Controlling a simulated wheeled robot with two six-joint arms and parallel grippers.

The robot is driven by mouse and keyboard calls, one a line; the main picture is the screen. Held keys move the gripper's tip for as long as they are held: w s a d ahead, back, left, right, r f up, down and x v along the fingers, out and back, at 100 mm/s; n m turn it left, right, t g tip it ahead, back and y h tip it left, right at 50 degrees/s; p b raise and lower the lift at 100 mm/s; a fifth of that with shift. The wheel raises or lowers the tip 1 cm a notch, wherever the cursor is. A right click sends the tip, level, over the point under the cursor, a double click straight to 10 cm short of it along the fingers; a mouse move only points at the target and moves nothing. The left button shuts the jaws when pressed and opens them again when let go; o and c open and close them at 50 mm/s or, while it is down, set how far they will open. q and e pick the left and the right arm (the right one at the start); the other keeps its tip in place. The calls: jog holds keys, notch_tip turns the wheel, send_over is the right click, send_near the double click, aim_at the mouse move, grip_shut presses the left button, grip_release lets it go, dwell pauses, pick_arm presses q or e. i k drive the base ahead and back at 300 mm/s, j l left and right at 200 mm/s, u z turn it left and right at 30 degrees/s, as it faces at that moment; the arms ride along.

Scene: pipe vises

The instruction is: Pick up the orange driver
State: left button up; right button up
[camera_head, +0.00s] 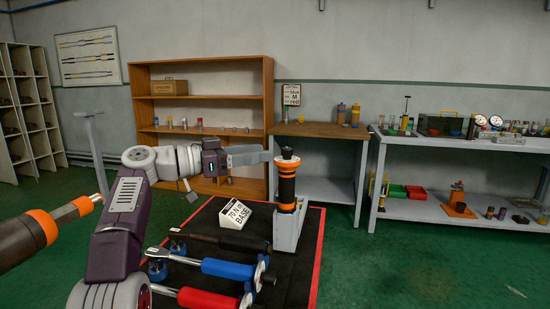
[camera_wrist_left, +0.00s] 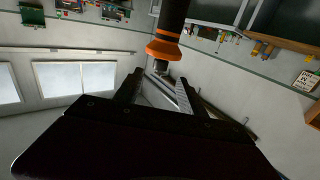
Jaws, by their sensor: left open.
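The orange driver (camera_head: 287,188) stands upright in a grey holder (camera_head: 288,230), with a black top, orange bands and a black middle. My left gripper (camera_head: 264,156) comes in from the left, level with the driver's top and just to its left. In the left wrist view, the driver (camera_wrist_left: 163,48) shows an orange collar and grey end beyond the fingertips. That view shows the two fingers (camera_wrist_left: 158,80) apart with nothing between them. Whether they touch the driver cannot be told. My right gripper is not in view.
A wooden shelf (camera_head: 200,65) and a workbench (camera_head: 320,131) stand behind. Green floor on the right is clear.

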aim_at(286, 205)
jog(key=k, duration=1)
